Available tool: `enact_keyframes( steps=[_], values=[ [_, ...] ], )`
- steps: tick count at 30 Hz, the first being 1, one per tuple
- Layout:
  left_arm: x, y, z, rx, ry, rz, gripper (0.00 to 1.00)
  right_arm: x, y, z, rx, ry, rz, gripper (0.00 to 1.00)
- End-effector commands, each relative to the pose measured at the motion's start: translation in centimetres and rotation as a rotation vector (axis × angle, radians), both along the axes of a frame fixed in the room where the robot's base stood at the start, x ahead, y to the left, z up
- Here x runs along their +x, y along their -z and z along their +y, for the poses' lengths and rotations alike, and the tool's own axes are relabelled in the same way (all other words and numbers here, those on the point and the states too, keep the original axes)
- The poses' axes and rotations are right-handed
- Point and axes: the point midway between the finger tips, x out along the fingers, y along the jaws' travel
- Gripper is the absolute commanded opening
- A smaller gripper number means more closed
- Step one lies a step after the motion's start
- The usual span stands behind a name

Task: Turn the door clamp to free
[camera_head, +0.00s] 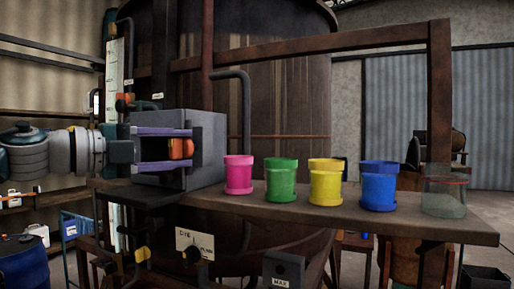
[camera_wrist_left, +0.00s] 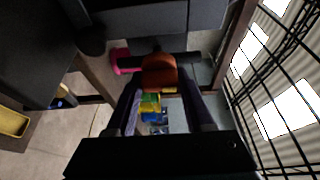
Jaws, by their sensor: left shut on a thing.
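The door clamp, an orange handle (camera_head: 181,149), sits at the front of a grey box (camera_head: 207,145) at the left end of the shelf. My left gripper (camera_head: 178,148) comes in from the left, with one purple finger above the clamp and one below. In the left wrist view the orange clamp (camera_wrist_left: 160,73) is held between the tips of my left gripper (camera_wrist_left: 161,82). The gripper is shut on it. The clamp's pivot is mostly hidden. My right gripper is not in view.
Pink (camera_head: 238,175), green (camera_head: 281,180), yellow (camera_head: 326,182) and blue (camera_head: 378,186) pots and a clear jar (camera_head: 444,193) stand along the wooden shelf (camera_head: 345,222). A large vat (camera_head: 280,95) stands behind. A dye valve plate (camera_head: 195,244) hangs below.

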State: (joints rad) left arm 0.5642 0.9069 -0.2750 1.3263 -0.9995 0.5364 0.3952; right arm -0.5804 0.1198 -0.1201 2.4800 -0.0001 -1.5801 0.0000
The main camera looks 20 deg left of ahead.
Motion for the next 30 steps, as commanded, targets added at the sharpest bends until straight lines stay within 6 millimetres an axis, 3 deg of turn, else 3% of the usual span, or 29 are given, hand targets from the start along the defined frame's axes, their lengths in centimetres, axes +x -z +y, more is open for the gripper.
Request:
enact_keyframes(
  steps=[5, 6, 13, 23, 30],
  values=[
    [0.0, 0.0, 0.0, 0.006, 0.000, -0.002, 0.00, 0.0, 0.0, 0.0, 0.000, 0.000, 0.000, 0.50],
    [0.0, 0.0, 0.0, 0.005, 0.000, -0.001, 0.56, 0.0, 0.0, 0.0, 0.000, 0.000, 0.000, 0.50],
    [0.0, 0.0, 0.0, 0.003, 0.001, 0.000, 0.82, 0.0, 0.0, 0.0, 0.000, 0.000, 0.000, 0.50],
    [-0.3, 0.2, 0.2, 0.002, -0.001, 0.000, 0.82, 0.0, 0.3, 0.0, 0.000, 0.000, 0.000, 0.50],
    [-3.3, 1.0, 1.8, 0.007, -0.002, 0.003, 0.82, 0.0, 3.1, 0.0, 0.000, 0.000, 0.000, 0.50]
  ],
)
